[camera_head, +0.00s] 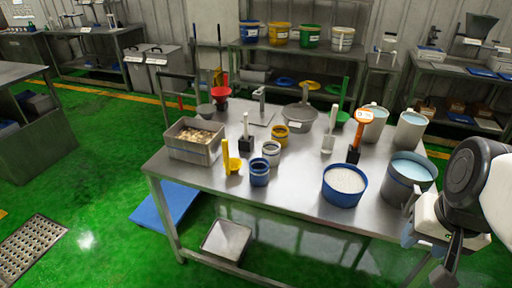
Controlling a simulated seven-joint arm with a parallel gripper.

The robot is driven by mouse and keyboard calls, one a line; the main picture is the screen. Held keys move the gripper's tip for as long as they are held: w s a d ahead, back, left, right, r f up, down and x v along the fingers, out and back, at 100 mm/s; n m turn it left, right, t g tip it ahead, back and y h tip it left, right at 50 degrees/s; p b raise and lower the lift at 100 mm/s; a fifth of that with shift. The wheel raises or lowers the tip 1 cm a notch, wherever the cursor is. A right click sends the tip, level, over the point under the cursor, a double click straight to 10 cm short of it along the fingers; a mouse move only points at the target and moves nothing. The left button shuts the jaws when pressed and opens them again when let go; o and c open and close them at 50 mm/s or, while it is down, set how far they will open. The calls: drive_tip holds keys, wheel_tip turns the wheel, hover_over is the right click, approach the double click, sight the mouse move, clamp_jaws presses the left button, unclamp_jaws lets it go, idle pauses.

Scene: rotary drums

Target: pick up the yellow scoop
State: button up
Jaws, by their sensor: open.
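The yellow scoop (233,164) stands on the metal table (300,187), left of the middle, with its handle pointing up. My gripper (445,268) is at the lower right, by the table's right end and far from the scoop. It is open, and no object shows in it. Part of it is hidden by my arm and cut off near the frame edge.
A blue tub of white material (344,184) and a grey bucket of blue liquid (409,177) lie between my gripper and the scoop. An orange-handled black scoop (357,142) and a white scoop (328,140) stand upright behind. The table's front strip is mostly clear.

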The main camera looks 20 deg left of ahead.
sight(227, 162)
drive_tip(key=w+a+f+m+g+y, duration=0.3)
drive_tip(key=w+a+m+y, duration=0.15)
drive_tip(key=w+a, duration=0.75)
drive_tip(key=w+a+f+m+g+y, duration=0.3)
drive_tip(key=w+a+y, duration=0.45)
drive_tip(key=a, duration=0.95)
drive_tip(key=w+a+f+m+t+y, duration=0.2)
drive_tip(key=w+a+f+m, duration=0.3)
drive_tip(key=a, duration=0.4)
drive_tip(key=w+a+f+m+t+y, duration=0.2)
drive_tip(key=w+a+f+m, duration=0.3)
drive_tip(key=w+a+f, duration=0.3)
drive_tip(key=shift+w+a+f+y, duration=0.15)
drive_tip(key=shift+w+a+y, duration=0.25)
drive_tip(key=shift+w+y, duration=0.2)
drive_tip(key=shift+a, duration=0.1)
drive_tip(key=shift+a, duration=1.2)
drive_tip(key=shift+a, duration=0.1)
drive_tip(key=shift+w+a, duration=0.15)
drive_tip(key=shift+a, duration=2.35)
